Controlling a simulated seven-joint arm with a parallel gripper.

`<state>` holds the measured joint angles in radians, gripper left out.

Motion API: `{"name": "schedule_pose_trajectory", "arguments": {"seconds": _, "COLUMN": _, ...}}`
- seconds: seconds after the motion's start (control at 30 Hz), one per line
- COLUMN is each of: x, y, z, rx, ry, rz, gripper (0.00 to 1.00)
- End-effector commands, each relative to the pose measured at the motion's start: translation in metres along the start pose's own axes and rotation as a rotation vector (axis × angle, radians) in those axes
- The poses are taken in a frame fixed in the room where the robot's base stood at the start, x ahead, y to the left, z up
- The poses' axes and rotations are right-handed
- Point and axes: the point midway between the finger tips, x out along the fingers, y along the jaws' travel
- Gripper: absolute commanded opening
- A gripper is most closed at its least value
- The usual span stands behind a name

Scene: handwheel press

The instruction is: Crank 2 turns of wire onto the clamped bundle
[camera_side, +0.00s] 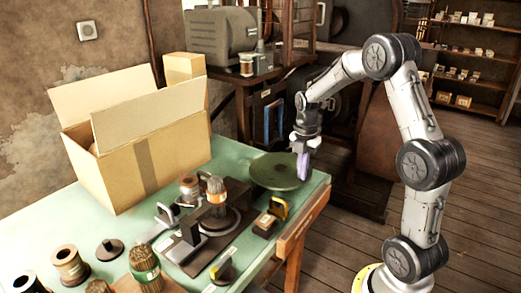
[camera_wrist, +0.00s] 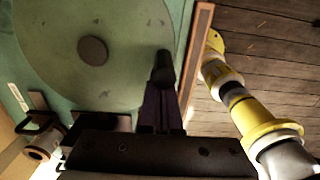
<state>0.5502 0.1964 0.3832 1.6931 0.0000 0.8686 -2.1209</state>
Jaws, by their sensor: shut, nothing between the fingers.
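A green round handwheel (camera_side: 279,171) lies flat at the right end of the bench; it also fills the upper left of the wrist view (camera_wrist: 55,50), with a dark hub in its middle. A dark upright knob (camera_wrist: 162,70) stands near the wheel's rim. My gripper (camera_side: 303,170) is at the wheel's right edge, pointing down. In the wrist view its purple fingers (camera_wrist: 161,108) are shut and empty, close behind the knob; I cannot tell if they touch it. A brown bundle (camera_side: 216,191) with an orange band stands upright in the dark fixture left of the wheel.
An open cardboard box (camera_side: 145,150) stands at the back left of the green bench. Wire spools (camera_side: 69,264) and a green-banded bundle (camera_side: 145,264) stand at the front left.

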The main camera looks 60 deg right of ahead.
Motion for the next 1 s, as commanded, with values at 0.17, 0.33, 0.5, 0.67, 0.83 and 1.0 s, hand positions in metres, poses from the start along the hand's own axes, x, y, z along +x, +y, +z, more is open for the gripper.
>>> {"name": "schedule_pose_trajectory", "arguments": {"seconds": 0.17, "x": 0.000, "y": -0.002, "z": 0.022, "rx": 0.003, "ry": 0.000, "rz": 0.000, "gripper": 0.00}}
{"name": "schedule_pose_trajectory", "arguments": {"seconds": 0.33, "x": 0.000, "y": 0.000, "z": 0.042, "rx": 0.003, "ry": 0.000, "rz": 0.000, "gripper": 0.00}}
{"name": "schedule_pose_trajectory", "arguments": {"seconds": 0.5, "x": 0.000, "y": 0.007, "z": 0.060, "rx": 0.002, "ry": 0.000, "rz": -0.001, "gripper": 0.00}}
{"name": "schedule_pose_trajectory", "arguments": {"seconds": 0.67, "x": 0.000, "y": 0.017, "z": 0.076, "rx": 0.001, "ry": 0.000, "rz": -0.001, "gripper": 0.00}}
{"name": "schedule_pose_trajectory", "arguments": {"seconds": 0.83, "x": 0.000, "y": 0.031, "z": 0.090, "rx": 0.000, "ry": 0.000, "rz": -0.001, "gripper": 0.00}}
{"name": "schedule_pose_trajectory", "arguments": {"seconds": 1.0, "x": 0.001, "y": 0.048, "z": 0.101, "rx": -0.001, "ry": 0.000, "rz": 0.000, "gripper": 0.00}}
